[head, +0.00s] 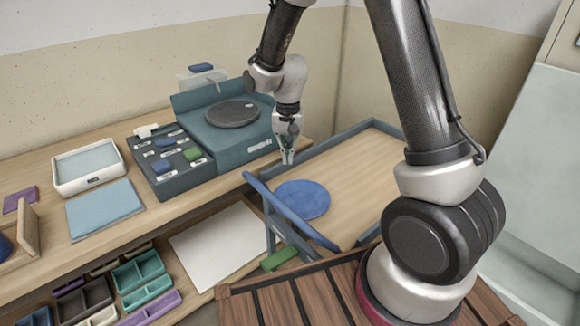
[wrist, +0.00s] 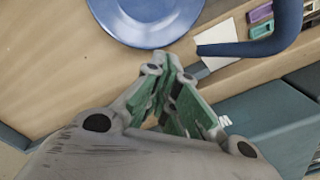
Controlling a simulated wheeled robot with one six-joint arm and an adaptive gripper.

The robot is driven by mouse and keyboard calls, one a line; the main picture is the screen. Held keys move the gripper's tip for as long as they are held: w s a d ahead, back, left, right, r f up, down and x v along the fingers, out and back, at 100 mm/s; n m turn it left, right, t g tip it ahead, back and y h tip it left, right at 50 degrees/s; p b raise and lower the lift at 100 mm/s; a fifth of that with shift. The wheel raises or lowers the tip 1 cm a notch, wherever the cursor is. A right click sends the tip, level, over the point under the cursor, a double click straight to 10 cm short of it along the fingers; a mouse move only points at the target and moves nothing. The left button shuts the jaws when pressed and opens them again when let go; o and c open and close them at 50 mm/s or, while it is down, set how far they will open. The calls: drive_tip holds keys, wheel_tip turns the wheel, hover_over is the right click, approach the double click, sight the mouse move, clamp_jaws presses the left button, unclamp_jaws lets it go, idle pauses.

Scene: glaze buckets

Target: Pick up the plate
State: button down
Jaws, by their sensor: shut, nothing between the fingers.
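A round blue plate (head: 302,199) lies flat on a wooden tray-like surface with raised blue edges in the head view. It also shows at the top of the wrist view (wrist: 150,18), where its upper part is cut off by the frame. My gripper (head: 288,157) points down above the far left side of that surface, apart from the plate. In the wrist view its fingertips (wrist: 170,62) are together with nothing between them, just below the plate's rim in the picture.
The raised blue edge (head: 375,126) borders the wooden surface. A teal machine with a dark round disc (head: 232,113) stands left of my gripper. A blue bar (head: 290,212) crosses near the plate. Left are a white tray (head: 90,186) and a light blue mat (head: 105,208).

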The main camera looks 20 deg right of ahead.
sight(289, 184)
drive_tip(key=f+n, duration=0.1)
drive_tip(key=f, duration=0.2)
drive_tip(key=w+f+n, duration=0.1)
drive_tip(key=f+n, duration=0.1)
drive_tip(key=f, duration=0.1)
drive_tip(key=f+n, duration=0.1)
drive_tip(key=f, duration=0.2)
drive_tip(key=shift+w+a+f+n, duration=0.1)
drive_tip(key=shift+w+f+n, duration=0.2)
drive_tip(key=shift+w, duration=0.1)
drive_tip(key=s, duration=0.3)
drive_tip(key=shift+s+r, duration=0.1)
drive_tip(key=shift+s, duration=0.3)
drive_tip(key=shift+w+r, duration=0.1)
